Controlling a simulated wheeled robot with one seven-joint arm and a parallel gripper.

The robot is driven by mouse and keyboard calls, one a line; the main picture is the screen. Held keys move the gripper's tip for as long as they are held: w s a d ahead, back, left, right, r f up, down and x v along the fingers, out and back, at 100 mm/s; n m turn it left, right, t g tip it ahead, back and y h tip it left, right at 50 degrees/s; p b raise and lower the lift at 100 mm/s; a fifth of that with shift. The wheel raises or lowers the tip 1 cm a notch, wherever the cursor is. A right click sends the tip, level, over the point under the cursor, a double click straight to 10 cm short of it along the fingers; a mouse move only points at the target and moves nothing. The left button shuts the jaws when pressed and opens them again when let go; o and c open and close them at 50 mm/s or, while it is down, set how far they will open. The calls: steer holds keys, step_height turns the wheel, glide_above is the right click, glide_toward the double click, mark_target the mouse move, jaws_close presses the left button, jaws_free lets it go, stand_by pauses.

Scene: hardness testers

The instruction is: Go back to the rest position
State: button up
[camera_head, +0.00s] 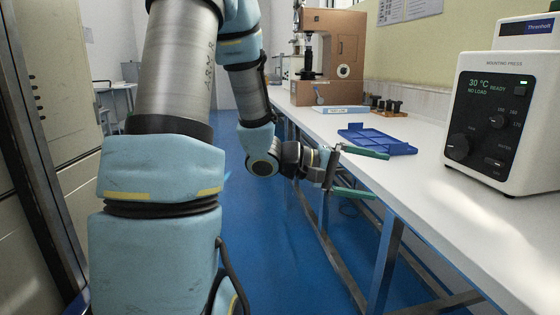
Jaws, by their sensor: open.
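My gripper (370,173) is at the front edge of the white bench, right of the picture's middle. Its two green fingers are spread wide apart and point right. Nothing shows between them. The upper finger overlaps the bench top in the picture, and the lower one shows in front of the bench frame. My blue and grey arm reaches down from the top left and bends toward the bench. I cannot tell whether the upper finger touches the bench.
A blue tray (402,149) lies on the white bench (440,215) just beyond the gripper. A mounting press (505,115) stands at right. A brown hardness tester (345,45) stands farther back, with small dark pieces (385,106) nearby. Blue floor (285,270) is open left of the bench legs.

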steer(key=s+a+f+m+g+y, duration=0.1)
steer(key=s+a+f+g+y, duration=0.2)
steer(key=s+a+f+y, duration=0.8)
steer(key=w+a+m+t+y, duration=0.1)
steer(key=w+a+t+y, duration=0.4)
steer(key=a, duration=0.9)
step_height(320, 180, up, 21)
steer(key=w+p, duration=0.1)
steer(key=p, duration=2)
steer(key=shift+w+a+r+g+h, duration=0.15)
steer(key=shift+w+a+g+h, duration=0.1)
steer(key=shift+w+g+h, duration=0.05)
